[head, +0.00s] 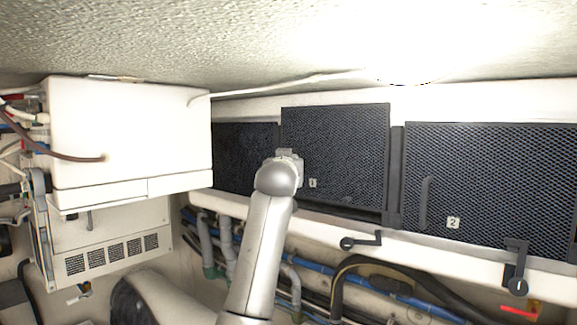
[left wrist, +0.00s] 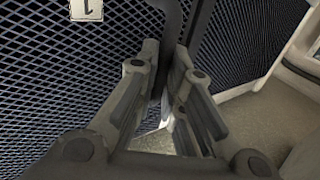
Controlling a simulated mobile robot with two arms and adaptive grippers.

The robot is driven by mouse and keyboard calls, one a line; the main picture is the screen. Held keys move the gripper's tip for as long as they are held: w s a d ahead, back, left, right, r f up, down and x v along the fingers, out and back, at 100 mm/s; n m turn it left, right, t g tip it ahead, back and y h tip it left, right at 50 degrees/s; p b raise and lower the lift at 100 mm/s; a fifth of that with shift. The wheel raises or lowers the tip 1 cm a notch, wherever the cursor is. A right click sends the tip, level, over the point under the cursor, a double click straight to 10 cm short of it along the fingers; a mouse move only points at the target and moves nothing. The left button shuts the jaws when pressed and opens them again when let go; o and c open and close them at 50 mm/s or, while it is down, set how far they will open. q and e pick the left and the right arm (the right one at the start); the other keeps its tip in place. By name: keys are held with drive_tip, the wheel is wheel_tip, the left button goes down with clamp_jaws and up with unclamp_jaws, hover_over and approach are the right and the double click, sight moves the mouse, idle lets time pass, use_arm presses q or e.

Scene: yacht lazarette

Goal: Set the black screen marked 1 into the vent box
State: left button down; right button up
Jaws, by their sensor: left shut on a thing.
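The black mesh screen marked 1 (head: 345,150) stands roughly upright at the white vent box (head: 480,107), in front of its left part. Its top edge sits higher than the neighbouring screen, and a dark gap shows under its lower right edge. My left gripper (head: 288,156) is at the screen's left side. In the left wrist view its fingers (left wrist: 168,80) are shut on the screen's black handle (left wrist: 172,40), with the 1 label (left wrist: 86,9) beside them. Whether the screen's left edge touches the box is hidden. My right gripper is not in view.
A screen marked 2 (head: 490,185) fills the right part. Dark mesh (head: 240,150) shows left of screen 1. Black latches (head: 361,242) and (head: 517,270) sit along the lower ledge. A white cabinet (head: 130,130) juts out at left; hoses (head: 370,280) run below.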

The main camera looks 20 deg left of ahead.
use_arm(q)
drive_tip(key=shift+f+b, duration=1.25)
drive_tip(key=shift+f, duration=0.55)
idle(0.4)
drive_tip(key=c, duration=1.5)
unclamp_jaws()
drive_tip(key=shift+s, duration=0.1)
drive_tip(key=shift+o, duration=0.2)
drive_tip(key=v, duration=1.2)
